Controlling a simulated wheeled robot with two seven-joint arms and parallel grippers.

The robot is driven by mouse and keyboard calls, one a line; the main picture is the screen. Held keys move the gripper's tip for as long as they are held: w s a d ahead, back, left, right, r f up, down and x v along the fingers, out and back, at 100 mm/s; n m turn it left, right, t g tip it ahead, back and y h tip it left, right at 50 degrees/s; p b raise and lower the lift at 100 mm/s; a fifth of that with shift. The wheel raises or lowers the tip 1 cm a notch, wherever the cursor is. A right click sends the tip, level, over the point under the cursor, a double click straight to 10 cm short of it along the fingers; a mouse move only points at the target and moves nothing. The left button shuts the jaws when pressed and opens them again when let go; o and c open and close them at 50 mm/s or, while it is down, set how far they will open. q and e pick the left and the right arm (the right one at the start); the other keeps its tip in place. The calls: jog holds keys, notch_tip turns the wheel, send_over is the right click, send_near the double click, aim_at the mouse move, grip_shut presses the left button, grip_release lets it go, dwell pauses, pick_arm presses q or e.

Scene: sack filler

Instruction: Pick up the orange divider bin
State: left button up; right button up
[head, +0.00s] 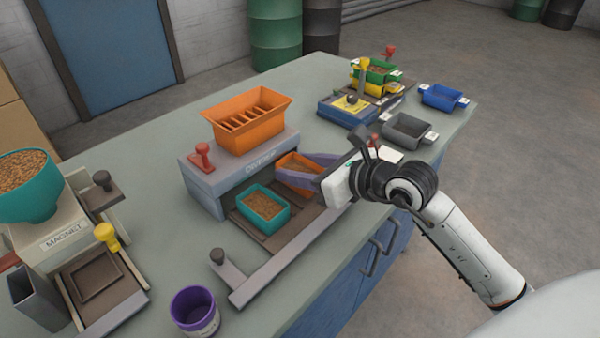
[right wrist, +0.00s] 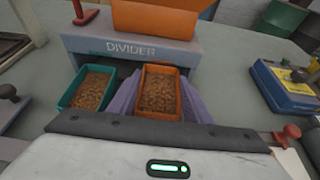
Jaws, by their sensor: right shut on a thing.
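The orange divider bin (head: 296,159) sits at the right side of the divider's front, below the label. In the right wrist view the bin (right wrist: 160,116) holds brown pellets. My right gripper (head: 298,170) has its lavender fingers along both sides of this bin and is shut on it. The bin looks level and low at the divider's base; I cannot tell whether it is clear of the surface. The teal bin (head: 262,206), also with pellets, stands to its left. My left gripper is not in view.
The grey divider (head: 240,168) carries an orange hopper (head: 250,120) and a red knob (head: 203,155). A purple cup (head: 195,310) stands near the front. Grey (head: 408,130) and blue (head: 440,97) bins lie at the right. The magnet machine (head: 65,240) is at left.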

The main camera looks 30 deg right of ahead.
notch_tip(320, 180, up, 16)
jog(key=shift+r+p, duration=0.15)
jog(key=shift+p, duration=0.3)
dwell(0.6)
